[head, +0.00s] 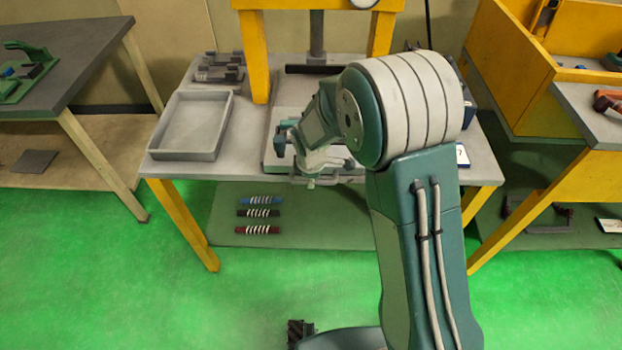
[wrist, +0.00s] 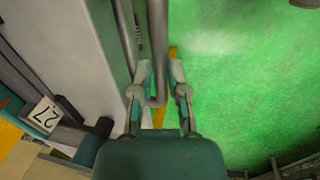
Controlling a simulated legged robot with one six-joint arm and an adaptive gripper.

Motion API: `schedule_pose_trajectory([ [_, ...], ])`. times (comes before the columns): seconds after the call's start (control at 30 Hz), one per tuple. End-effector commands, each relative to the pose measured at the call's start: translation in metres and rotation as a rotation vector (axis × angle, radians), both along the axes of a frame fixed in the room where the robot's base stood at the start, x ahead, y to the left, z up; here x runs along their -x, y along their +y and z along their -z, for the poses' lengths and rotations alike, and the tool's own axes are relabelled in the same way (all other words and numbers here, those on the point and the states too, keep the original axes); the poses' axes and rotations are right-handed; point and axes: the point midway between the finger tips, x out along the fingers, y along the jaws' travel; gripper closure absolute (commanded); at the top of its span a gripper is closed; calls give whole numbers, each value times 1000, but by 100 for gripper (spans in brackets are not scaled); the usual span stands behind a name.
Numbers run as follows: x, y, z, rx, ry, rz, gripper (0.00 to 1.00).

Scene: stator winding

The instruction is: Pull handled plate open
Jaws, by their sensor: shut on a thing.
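The handled plate (head: 273,157) is a flat grey plate lying on the workbench under the yellow frame, at its front edge. Its handle (wrist: 157,45) is a thin grey bar that sticks out past the edge; a piece of it shows in the head view (head: 311,184). My gripper (wrist: 160,73) has one finger on each side of the bar and is shut on it. In the head view my gripper (head: 322,163) is at the front edge of the bench, and my arm hides much of the plate's right side.
An empty grey tray (head: 190,127) stands on the bench's left side. A yellow press-like frame (head: 254,50) rises behind the plate. Several coloured coils (head: 258,214) lie on the lower shelf. Other benches stand left and right; green floor in front is open.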

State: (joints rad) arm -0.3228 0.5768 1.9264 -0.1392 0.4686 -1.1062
Motion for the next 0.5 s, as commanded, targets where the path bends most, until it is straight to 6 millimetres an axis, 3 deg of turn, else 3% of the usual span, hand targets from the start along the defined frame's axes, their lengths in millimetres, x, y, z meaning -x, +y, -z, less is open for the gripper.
schedule_pose_trajectory([
  [0.13, 0, 1, 1, -1, 1, 0, 100],
  [0.17, 0, 1, 1, -1, 0, 0, 76],
  [0.23, 0, 1, 1, -1, 0, 0, 46],
  [0.5, 0, 0, 0, -1, 0, 0, 46],
])
